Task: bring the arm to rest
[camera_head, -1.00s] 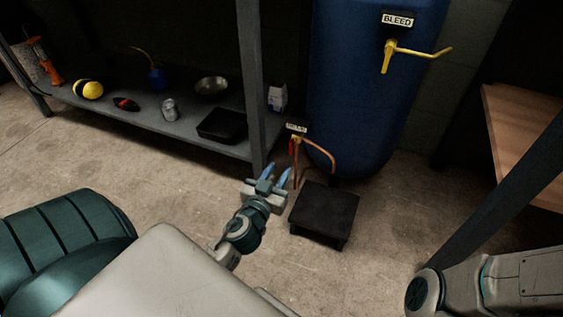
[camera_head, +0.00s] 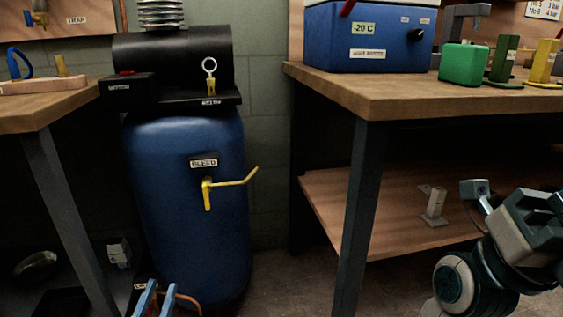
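My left gripper (camera_head: 157,300) shows only its two blue fingertips at the bottom edge, in front of the foot of the blue tank (camera_head: 188,230). The fingertips stand apart with nothing seen between them; the rest of that arm is below the picture. Part of my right arm (camera_head: 460,285) is at the lower right, in front of the right bench's lower shelf. It is bent, and I cannot make out its gripper fingers.
The right workbench (camera_head: 385,95) holds a blue cooler box (camera_head: 365,40) and a green block (camera_head: 463,64). Its leg (camera_head: 358,220) stands left of my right arm. A yellow bleed lever (camera_head: 232,182) sticks out from the tank. Another bench (camera_head: 45,108) is at left.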

